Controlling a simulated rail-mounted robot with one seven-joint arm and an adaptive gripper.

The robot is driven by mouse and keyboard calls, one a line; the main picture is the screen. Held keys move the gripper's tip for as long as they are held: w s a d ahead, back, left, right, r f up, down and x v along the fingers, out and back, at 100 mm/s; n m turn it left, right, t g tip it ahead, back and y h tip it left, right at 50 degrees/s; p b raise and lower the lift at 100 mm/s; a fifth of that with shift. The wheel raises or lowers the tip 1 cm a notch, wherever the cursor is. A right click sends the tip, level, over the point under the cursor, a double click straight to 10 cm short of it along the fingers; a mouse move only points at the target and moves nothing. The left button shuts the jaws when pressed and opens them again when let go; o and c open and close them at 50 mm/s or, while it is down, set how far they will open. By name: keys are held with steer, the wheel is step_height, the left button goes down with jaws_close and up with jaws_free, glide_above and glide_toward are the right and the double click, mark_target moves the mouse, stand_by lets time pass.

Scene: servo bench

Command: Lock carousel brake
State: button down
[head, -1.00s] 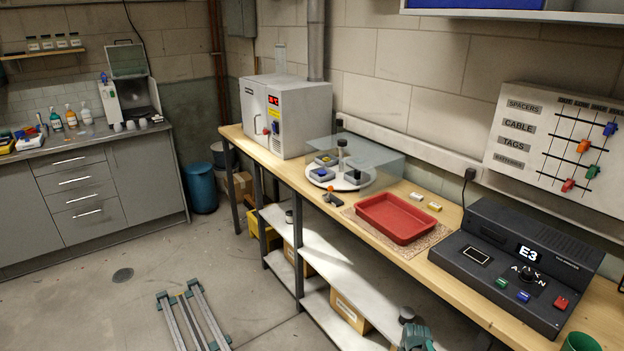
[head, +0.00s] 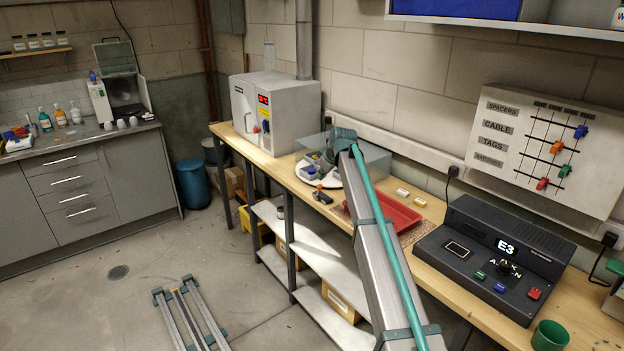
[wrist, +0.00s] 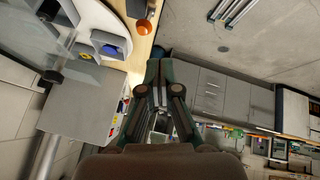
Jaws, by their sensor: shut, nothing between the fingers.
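The carousel (head: 352,186) is a white round turntable with grey bins, under a clear guard on the bench. It shows in part in the wrist view (wrist: 112,38). At its front edge is a dark block with an orange knob (head: 319,187), which looks like the brake lever. The orange knob is at the top of the wrist view (wrist: 145,27). My gripper (wrist: 168,66) is shut and empty, a little apart from the knob in that view. In the head view my arm covers part of the carousel, and the fingertips are hard to make out.
A red tray (head: 403,218) lies right of the carousel, partly behind my arm. A grey oven-like box (head: 292,108) stands to its left. A black console (head: 490,262) reading E3 and a green cup (head: 549,336) are at the right. The clear guard (head: 372,158) rises around the carousel's back.

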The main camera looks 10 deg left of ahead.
step_height(320, 180, up, 4)
steer(key=w+a+r, duration=0.1)
steer(key=w+a, duration=0.1)
steer(key=n+p, duration=0.1)
steer(key=p, duration=0.4)
glide_above(318, 192)
step_height(318, 192, down, 10)
steer(key=shift+s+a+f+p, duration=0.15)
steer(key=shift+s+f+p, duration=0.15)
steer(key=shift+s+f, duration=0.2)
